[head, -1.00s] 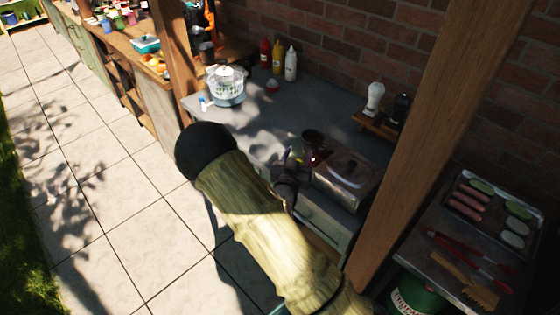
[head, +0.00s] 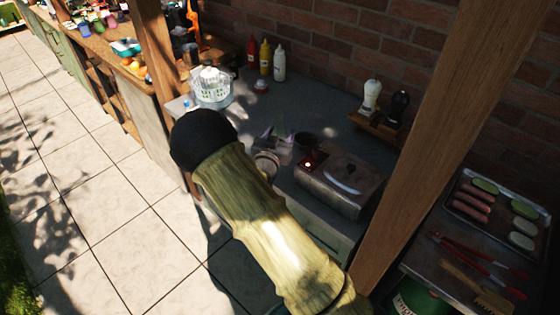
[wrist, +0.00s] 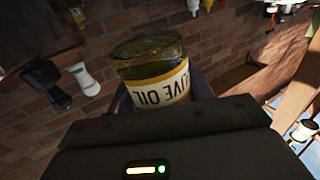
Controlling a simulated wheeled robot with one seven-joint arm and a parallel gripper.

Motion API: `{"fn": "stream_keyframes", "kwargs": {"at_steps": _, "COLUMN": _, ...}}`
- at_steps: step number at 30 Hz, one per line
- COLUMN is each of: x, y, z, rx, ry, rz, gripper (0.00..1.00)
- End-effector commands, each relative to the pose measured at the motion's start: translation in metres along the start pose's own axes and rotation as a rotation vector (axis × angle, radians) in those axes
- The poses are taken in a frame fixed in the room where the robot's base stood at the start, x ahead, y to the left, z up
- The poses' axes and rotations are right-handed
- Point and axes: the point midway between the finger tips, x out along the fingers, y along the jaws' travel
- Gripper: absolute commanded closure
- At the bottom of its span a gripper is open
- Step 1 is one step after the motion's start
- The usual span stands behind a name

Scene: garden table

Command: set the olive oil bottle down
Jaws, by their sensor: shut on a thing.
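The olive oil bottle (wrist: 152,75) is in my gripper. The wrist view shows its glass, dark yellow-green oil and a pale label reading "OLIVE OIL" upside down. My gripper (wrist: 162,95) is shut on it, with a purplish finger at each side. My arm hides part of the gripper there, and the bottle is hard to make out. I cannot tell whether the bottle touches the counter.
A salad spinner (head: 212,90) stands at the counter's left end. Sauce bottles (head: 265,57) and two mills (head: 372,97) line the wall. A wooden post (head: 432,130) rises at right.

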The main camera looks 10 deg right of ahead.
Motion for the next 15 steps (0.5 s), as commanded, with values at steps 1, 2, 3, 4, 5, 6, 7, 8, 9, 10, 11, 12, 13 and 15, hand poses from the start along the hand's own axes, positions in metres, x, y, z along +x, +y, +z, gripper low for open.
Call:
{"fn": "stream_keyframes", "kwargs": {"at_steps": 1, "x": 0.001, "y": 0.002, "z": 0.008, "rx": -0.005, "ry": -0.002, "rz": 0.003, "gripper": 0.79}}
{"fn": "stream_keyframes", "kwargs": {"at_steps": 2, "x": 0.001, "y": 0.003, "z": 0.013, "rx": -0.005, "ry": -0.003, "rz": 0.004, "gripper": 0.79}}
{"fn": "stream_keyframes", "kwargs": {"at_steps": 3, "x": 0.001, "y": 0.003, "z": 0.019, "rx": -0.005, "ry": -0.002, "rz": 0.006, "gripper": 0.79}}
{"fn": "stream_keyframes", "kwargs": {"at_steps": 4, "x": 0.002, "y": 0.004, "z": 0.024, "rx": -0.005, "ry": -0.002, "rz": 0.006, "gripper": 0.79}}
{"fn": "stream_keyframes", "kwargs": {"at_steps": 5, "x": 0.002, "y": 0.004, "z": 0.028, "rx": -0.004, "ry": -0.001, "rz": 0.007, "gripper": 0.79}}
{"fn": "stream_keyframes", "kwargs": {"at_steps": 6, "x": 0.002, "y": 0.005, "z": 0.033, "rx": -0.004, "ry": -0.001, "rz": 0.007, "gripper": 0.79}}
{"fn": "stream_keyframes", "kwargs": {"at_steps": 7, "x": 0.002, "y": 0.005, "z": 0.037, "rx": -0.003, "ry": -0.001, "rz": 0.008, "gripper": 0.79}}
{"fn": "stream_keyframes", "kwargs": {"at_steps": 8, "x": 0.003, "y": 0.005, "z": 0.04, "rx": -0.003, "ry": -0.001, "rz": 0.008, "gripper": 0.79}}
{"fn": "stream_keyframes", "kwargs": {"at_steps": 9, "x": 0.003, "y": 0.005, "z": 0.042, "rx": -0.003, "ry": 0.0, "rz": 0.008, "gripper": 0.79}}
{"fn": "stream_keyframes", "kwargs": {"at_steps": 10, "x": 0.003, "y": 0.005, "z": 0.043, "rx": -0.002, "ry": 0.0, "rz": 0.009, "gripper": 0.79}}
{"fn": "stream_keyframes", "kwargs": {"at_steps": 11, "x": 0.003, "y": 0.005, "z": 0.044, "rx": -0.001, "ry": 0.0, "rz": 0.008, "gripper": 0.79}}
{"fn": "stream_keyframes", "kwargs": {"at_steps": 12, "x": 0.003, "y": 0.005, "z": 0.044, "rx": 0.0, "ry": 0.001, "rz": 0.008, "gripper": 0.79}}
{"fn": "stream_keyframes", "kwargs": {"at_steps": 13, "x": 0.003, "y": 0.005, "z": 0.045, "rx": 0.0, "ry": 0.001, "rz": 0.008, "gripper": 0.79}}
{"fn": "stream_keyframes", "kwargs": {"at_steps": 15, "x": 0.003, "y": 0.005, "z": 0.044, "rx": 0.0, "ry": 0.001, "rz": 0.008, "gripper": 0.79}}
